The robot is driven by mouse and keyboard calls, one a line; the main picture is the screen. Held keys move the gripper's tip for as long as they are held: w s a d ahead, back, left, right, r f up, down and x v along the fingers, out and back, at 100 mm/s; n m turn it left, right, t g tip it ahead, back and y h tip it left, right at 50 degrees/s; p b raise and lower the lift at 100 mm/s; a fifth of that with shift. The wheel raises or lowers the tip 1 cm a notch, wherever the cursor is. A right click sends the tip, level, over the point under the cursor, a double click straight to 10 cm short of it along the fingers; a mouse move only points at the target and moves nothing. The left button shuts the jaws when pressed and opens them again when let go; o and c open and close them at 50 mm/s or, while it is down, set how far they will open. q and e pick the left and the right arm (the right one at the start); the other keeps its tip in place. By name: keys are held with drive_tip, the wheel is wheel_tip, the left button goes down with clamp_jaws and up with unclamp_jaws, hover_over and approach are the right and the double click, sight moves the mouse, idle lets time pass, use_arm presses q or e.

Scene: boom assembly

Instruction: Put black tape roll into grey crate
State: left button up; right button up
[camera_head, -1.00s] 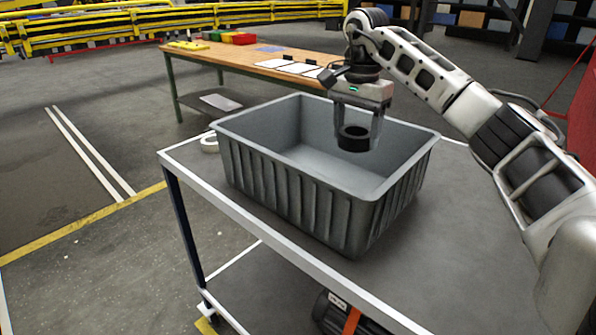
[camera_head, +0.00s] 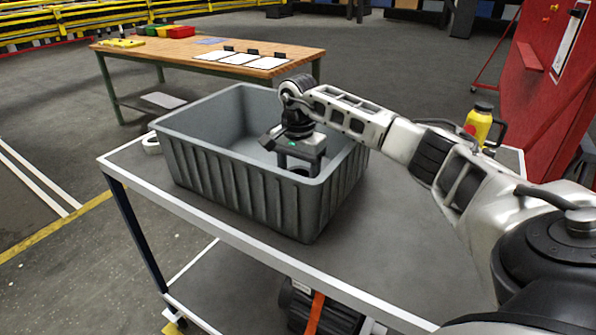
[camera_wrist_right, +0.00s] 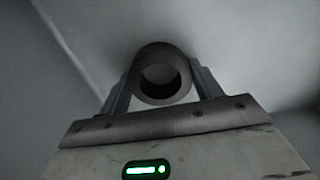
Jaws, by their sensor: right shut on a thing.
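The grey crate (camera_head: 240,185) stands on the cart, open at the top. My right gripper (camera_head: 300,168) reaches down inside it, near its right end. The black tape roll (camera_wrist_right: 162,73) is between the two fingers of my right gripper (camera_wrist_right: 160,85) in the right wrist view, and the fingers are shut on it. In the head view only a dark bit of the roll (camera_head: 301,171) shows above the crate's front rim. Whether the roll touches the crate's floor cannot be told. My left gripper is not in view.
The cart's grey top (camera_head: 380,245) is clear in front and to the right of the crate. A white tape roll (camera_head: 151,145) lies left of the crate. A yellow bottle (camera_head: 478,125) stands at the cart's far right. A wooden table (camera_head: 215,62) stands behind.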

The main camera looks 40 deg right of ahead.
drive_tip(key=shift+f, duration=0.15)
drive_tip(key=o, duration=1)
wheel_tip(320, 180, up, 12)
drive_tip(key=b, duration=0.1)
drive_tip(key=shift+r+b, duration=0.25)
drive_tip(key=shift+b, duration=0.05)
